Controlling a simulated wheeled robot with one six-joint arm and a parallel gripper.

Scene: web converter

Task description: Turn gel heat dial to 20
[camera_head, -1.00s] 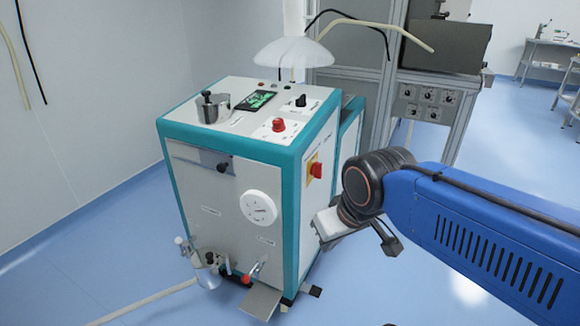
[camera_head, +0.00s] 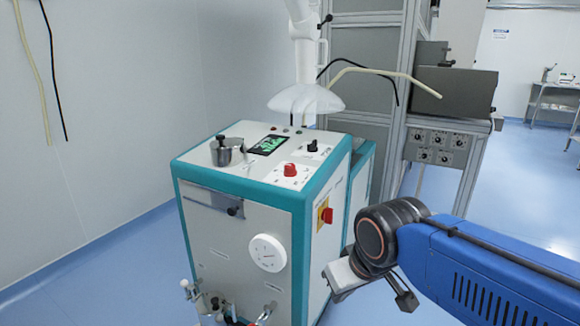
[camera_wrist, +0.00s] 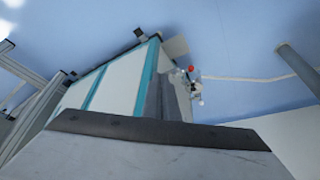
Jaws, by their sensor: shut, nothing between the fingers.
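The teal and white machine (camera_head: 255,215) stands left of my arm. Its sloped top carries a red knob (camera_head: 290,170) on a white plate and a black knob (camera_head: 312,147) behind it. The labels are too small to read, so I cannot tell which is the gel heat dial or where it points. My gripper is low at the right of the machine in the head view, mostly hidden behind my wrist.
A red switch on yellow (camera_head: 326,214) is on the machine's right side, and a round white gauge (camera_head: 267,253) on its front. A metal pot (camera_head: 226,152) and green display (camera_head: 269,145) are on top. A white hood (camera_head: 305,98) hangs above the rear.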

